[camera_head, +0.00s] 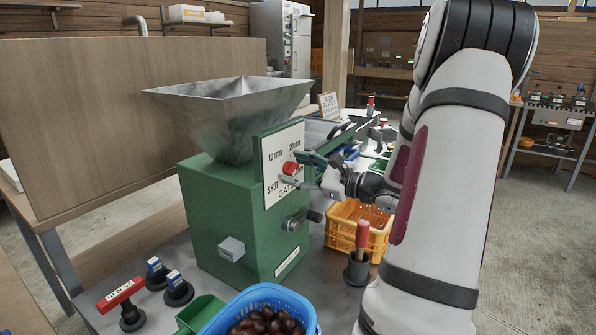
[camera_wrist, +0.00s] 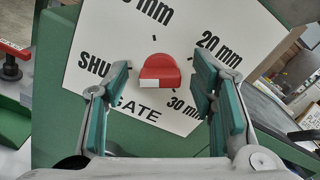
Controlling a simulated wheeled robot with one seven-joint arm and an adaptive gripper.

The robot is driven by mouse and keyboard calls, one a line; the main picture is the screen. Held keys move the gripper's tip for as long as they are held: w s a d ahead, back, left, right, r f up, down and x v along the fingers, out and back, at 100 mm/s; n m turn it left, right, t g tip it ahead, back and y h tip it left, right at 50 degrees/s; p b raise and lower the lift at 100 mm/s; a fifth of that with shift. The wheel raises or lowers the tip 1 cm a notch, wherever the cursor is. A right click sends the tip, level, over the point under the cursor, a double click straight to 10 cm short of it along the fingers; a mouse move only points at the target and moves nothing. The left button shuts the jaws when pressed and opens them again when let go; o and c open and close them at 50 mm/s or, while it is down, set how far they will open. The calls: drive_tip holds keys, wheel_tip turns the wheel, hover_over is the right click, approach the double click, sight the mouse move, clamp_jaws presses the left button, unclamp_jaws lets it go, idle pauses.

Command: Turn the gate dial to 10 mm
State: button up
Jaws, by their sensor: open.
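The gate dial is a red knob (camera_head: 290,168) on a white plate on the green machine's front. In the wrist view the knob (camera_wrist: 160,66) sits centred, with a white patch at its lower edge; which mark it points to, I cannot tell for sure. The plate (camera_wrist: 150,30) reads SHUT on the left, a partly cut-off mm mark at top, 20 mm and 30 mm on the right, GATE below. My gripper (camera_head: 308,172) is open, its green-padded fingers (camera_wrist: 160,82) on either side of the knob, with gaps to it.
The green machine (camera_head: 222,210) carries a metal hopper (camera_head: 232,112). A crank handle (camera_head: 303,220) juts out below the plate. An orange crate (camera_head: 342,236), a red-handled tool in a dark holder (camera_head: 357,268) and a blue crate of chestnuts (camera_head: 312,321) stand near.

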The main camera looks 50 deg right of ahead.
drive_tip(key=shift+c, duration=0.6)
drive_tip(key=c, duration=1)
drive_tip(key=shift+r+m+p, duration=0.1)
drive_tip(key=shift+m+p, duration=0.2)
drive_tip(key=shift+p, duration=0.15)
drive_tip(key=m+p, duration=0.2)
drive_tip(key=p, duration=0.2)
drive_tip(key=shift+r+m, duration=0.15)
drive_tip(key=shift+m, duration=0.15)
drive_tip(key=m+p, duration=0.4)
drive_tip(key=p, duration=0.1)
drive_tip(key=shift+m, duration=0.3)
drive_tip(key=m+p, duration=0.4)
drive_tip(key=p, duration=0.1)
drive_tip(key=shift+d, duration=0.15)
drive_tip(key=shift+d+f+m+p, duration=0.15)
drive_tip(key=shift+m+p, duration=0.5)
drive_tip(key=shift+m, duration=0.35)
drive_tip(key=shift+a+f+m+p, duration=0.15)
drive_tip(key=shift+m+p, duration=0.5)
drive_tip(key=shift+m, duration=0.35)
drive_tip(key=shift+d, duration=0.1)
